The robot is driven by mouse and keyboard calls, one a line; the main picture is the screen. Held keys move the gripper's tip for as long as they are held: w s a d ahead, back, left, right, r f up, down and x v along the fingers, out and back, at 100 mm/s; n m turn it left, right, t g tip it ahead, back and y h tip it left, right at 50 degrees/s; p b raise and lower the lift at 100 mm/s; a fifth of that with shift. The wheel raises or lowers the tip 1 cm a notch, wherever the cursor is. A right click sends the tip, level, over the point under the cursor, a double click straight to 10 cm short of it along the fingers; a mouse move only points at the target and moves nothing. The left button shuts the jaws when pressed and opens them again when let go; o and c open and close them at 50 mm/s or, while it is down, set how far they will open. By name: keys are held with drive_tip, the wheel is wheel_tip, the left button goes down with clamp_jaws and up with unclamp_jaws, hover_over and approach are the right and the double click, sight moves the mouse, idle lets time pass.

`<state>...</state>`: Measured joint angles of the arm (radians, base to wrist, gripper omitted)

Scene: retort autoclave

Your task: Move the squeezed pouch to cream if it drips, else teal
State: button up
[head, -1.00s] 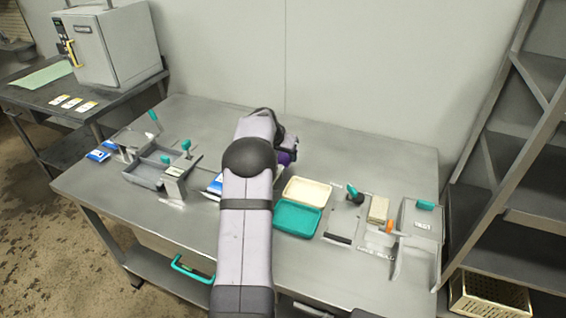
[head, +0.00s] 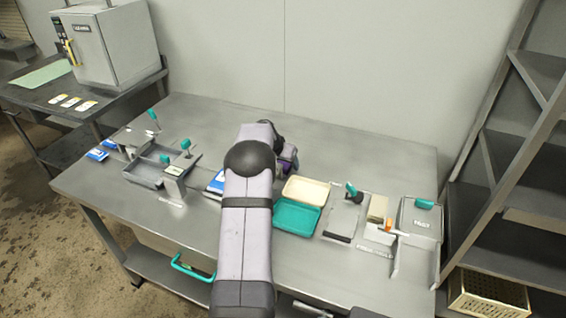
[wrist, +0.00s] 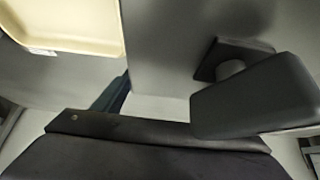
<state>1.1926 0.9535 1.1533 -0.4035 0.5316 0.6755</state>
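The cream tray (head: 306,182) lies just right of my arm, and its corner shows at top left in the wrist view (wrist: 112,48). The teal tray (head: 297,233) lies in front of it. Both look empty. A blue and white pouch (head: 213,187) lies left of my arm, partly hidden by it. I cannot tell if it is the squeezed one, or if it drips. My gripper (head: 288,162) is mostly hidden behind my arm, near the cream tray's back left corner. Dark gripper-like parts fill the lower wrist view, but their opening is unclear.
A grey press fixture with teal knobs (head: 174,184) stands left of my arm. A flat plate with a teal handle (head: 342,220), a beige block (head: 378,207) and a grey box (head: 421,220) stand right of the trays. Blue pouches (head: 97,154) lie at the far left. The back is clear.

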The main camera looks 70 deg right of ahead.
drive_tip(key=shift+r, duration=0.15)
drive_tip(key=shift+a+r, duration=0.2)
drive_tip(key=shift+r, duration=0.25)
drive_tip(key=shift+o, duration=0.5)
drive_tip(key=b+v, duration=0.2)
drive_tip(key=v, duration=0.9)
drive_tip(key=b+x, duration=0.1)
drive_tip(key=x, duration=0.4)
drive_tip(key=shift+s+f, duration=0.1)
drive_tip(key=shift+f, duration=0.05)
drive_tip(key=shift+p+x, duration=1.1)
drive_tip(key=shift+x, duration=2.45)
drive_tip(key=c, duration=1.3)
